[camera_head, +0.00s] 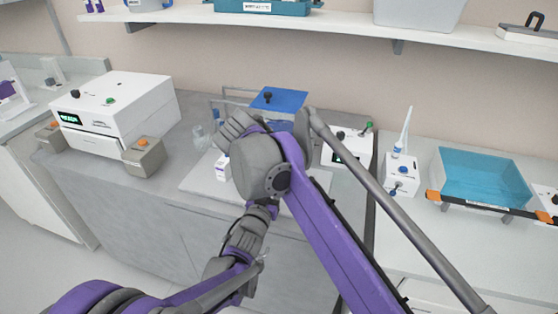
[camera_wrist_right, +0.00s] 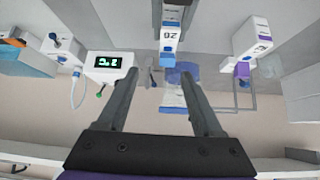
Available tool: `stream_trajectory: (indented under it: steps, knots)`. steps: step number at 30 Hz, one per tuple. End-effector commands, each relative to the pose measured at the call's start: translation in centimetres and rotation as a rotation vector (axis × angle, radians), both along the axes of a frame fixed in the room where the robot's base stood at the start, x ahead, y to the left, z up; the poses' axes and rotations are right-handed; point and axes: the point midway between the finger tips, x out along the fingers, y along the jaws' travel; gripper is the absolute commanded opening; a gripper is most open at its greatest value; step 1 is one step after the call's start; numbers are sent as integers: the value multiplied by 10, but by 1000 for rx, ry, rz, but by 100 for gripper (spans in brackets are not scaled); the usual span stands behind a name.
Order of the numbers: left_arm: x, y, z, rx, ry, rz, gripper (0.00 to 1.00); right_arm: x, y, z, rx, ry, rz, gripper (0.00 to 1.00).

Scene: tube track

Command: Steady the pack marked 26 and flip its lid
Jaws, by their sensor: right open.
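The pack (camera_wrist_right: 169,34), white with blue and marked with a number that looks like 26, stands at the top of the right wrist view, which is upside down. Two dark fingers of my left gripper (camera_wrist_right: 171,20) flank it and appear closed on its sides. The lid looks shut, though its details are too small to tell. My right gripper (camera_wrist_right: 158,75) is open and empty, its tips pointing toward the pack and apart from it. In the head view my arms hide the pack and both gripper tips.
Another white pack (camera_head: 222,168) stands left of my arms; it also shows in the wrist view (camera_wrist_right: 252,38). A white device with a green display (camera_head: 346,148) is to the right. A blue plate (camera_head: 278,100) lies behind. A large white machine (camera_head: 120,110) stands left, a teal tray (camera_head: 484,178) right.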

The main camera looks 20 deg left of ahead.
Motion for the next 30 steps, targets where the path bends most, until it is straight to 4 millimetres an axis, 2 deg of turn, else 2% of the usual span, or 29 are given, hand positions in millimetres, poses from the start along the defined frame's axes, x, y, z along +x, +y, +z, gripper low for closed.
stream_trajectory:
  steps: [3,6,21,30]
  knots:
    - [0,0,0,0,0,0,0,-1,12,11,-6,-49,24,68]
    - [0,0,0,0,0,0,0,4,14,10,-6,-61,28,68]
    - [0,0,0,0,0,0,0,68,9,-55,-9,-60,27,68]
    - [0,0,0,0,0,0,0,84,8,-71,-8,-59,28,68]
